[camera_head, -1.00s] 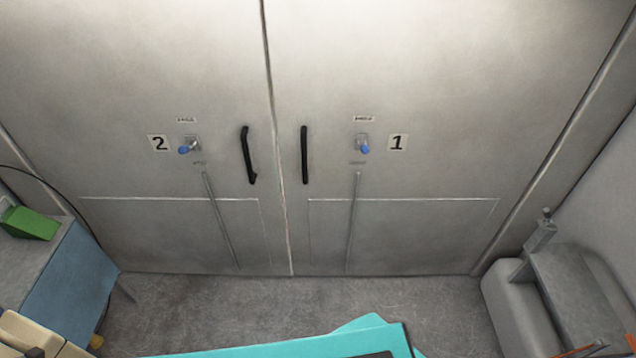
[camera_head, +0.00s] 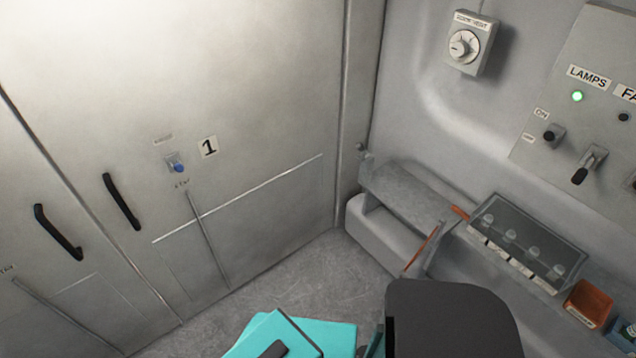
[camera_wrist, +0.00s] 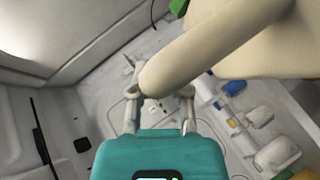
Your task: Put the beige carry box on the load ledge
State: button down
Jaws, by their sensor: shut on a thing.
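My gripper (camera_wrist: 160,102) shows in the wrist view, shut on the thick beige handle of the beige carry box (camera_wrist: 215,42). The handle crosses the fingers diagonally, and a broader beige part of the box fills the top right. The rest of the box is outside the picture. The box is not visible in the head view, where only teal and dark parts of my arm show at the bottom. A grey ledge (camera_head: 405,196) runs along the right wall in the head view; no label shows whether it is the load ledge.
A clear-lidded rack (camera_head: 525,245) and an orange bin (camera_head: 588,303) are on the right-hand shelf. A control panel (camera_head: 590,125) and a dial box (camera_head: 470,45) are on the wall above. The cabinet door (camera_head: 240,110) is closed. Bare floor (camera_head: 320,275) lies before it.

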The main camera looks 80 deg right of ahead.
aim_at(427, 205)
jog(key=z, duration=1.55)
jog(key=k, duration=0.35)
jog(key=u, duration=0.55)
